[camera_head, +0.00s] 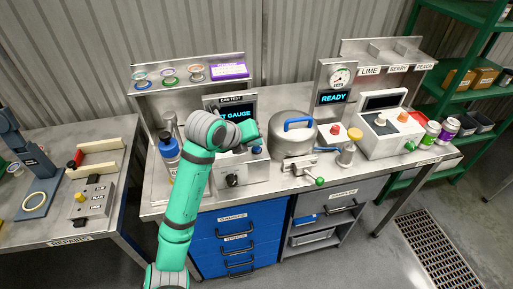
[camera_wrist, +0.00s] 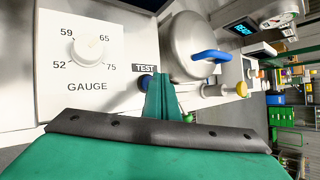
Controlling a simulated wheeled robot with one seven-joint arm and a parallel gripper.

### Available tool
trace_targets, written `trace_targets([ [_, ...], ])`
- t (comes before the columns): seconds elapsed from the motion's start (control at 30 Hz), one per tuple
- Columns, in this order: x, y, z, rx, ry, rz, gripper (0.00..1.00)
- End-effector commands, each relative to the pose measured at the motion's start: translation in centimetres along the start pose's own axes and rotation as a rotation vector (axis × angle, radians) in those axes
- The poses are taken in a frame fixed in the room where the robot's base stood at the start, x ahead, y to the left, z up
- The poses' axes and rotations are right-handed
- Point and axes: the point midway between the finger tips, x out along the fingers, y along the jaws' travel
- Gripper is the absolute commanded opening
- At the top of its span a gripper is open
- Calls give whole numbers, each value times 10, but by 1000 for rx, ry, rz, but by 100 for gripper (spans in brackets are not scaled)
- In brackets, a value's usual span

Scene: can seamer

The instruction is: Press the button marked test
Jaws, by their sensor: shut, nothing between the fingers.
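The TEST label (camera_wrist: 145,68) is on a pale panel in the wrist view. A dark blue button (camera_wrist: 146,82) sits just below it, partly hidden behind my gripper (camera_wrist: 160,80). My gripper's green fingers are shut and empty, with the tips beside the button; I cannot tell whether they touch it. In the head view the blue button (camera_head: 256,150) shows on the front of the CAN TEST machine, just below my gripper (camera_head: 258,136).
A white gauge knob (camera_wrist: 88,48) marked 52 to 75 is left of the button. A steel vessel (camera_head: 291,137) with a blue handle stands close on the right. A blue-capped bottle (camera_head: 169,150) is left of my arm. A READY display (camera_head: 333,98) stands behind.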

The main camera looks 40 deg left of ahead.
Motion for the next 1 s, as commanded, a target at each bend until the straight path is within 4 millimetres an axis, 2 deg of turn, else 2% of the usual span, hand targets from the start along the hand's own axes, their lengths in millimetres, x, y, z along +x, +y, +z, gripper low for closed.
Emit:
trace_targets([
  [1.0,4,6,-2,-4,-2,3,0],
])
